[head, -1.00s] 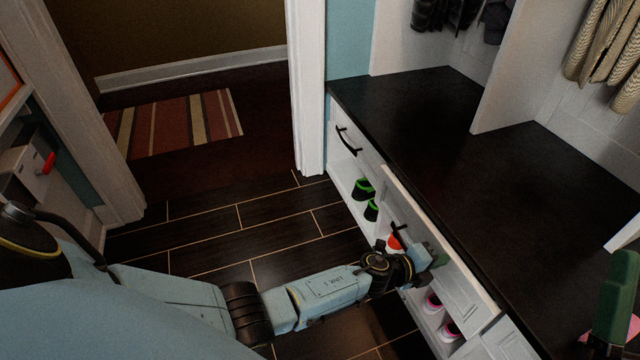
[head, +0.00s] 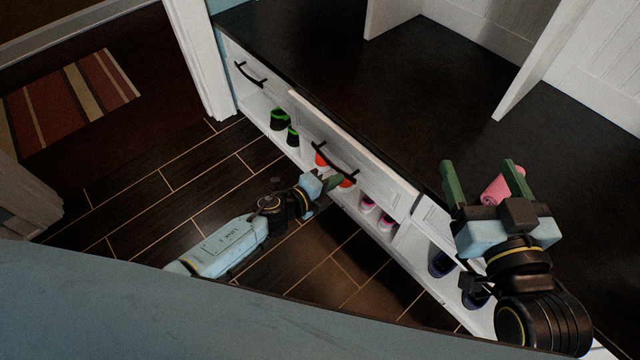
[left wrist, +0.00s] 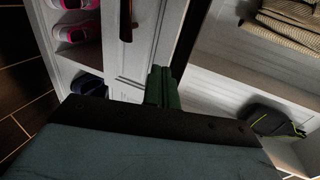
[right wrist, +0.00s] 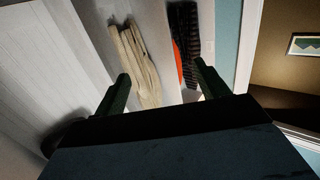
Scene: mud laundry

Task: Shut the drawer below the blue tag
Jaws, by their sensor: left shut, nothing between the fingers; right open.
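No blue tag shows in any view. The middle white drawer (head: 375,180) stands out a little from the bench front, with a dark bar handle (head: 334,164). My left gripper (head: 334,183) is shut and empty, just in front of and below that handle; I cannot tell whether it touches. In the left wrist view its green fingers (left wrist: 163,88) are together near a white drawer front, and a dark handle (left wrist: 126,20) shows ahead. My right gripper (head: 484,178) is open and empty above the dark bench top, its fingers (right wrist: 160,85) spread in the right wrist view.
Another drawer with a handle (head: 250,75) is flush at left. Cubbies below hold green-and-black shoes (head: 280,120), pink shoes (head: 367,203) and blue shoes (head: 440,263). A pink roll (head: 495,190) lies on the bench top (head: 420,110) behind my right gripper. Dark floor is clear in front.

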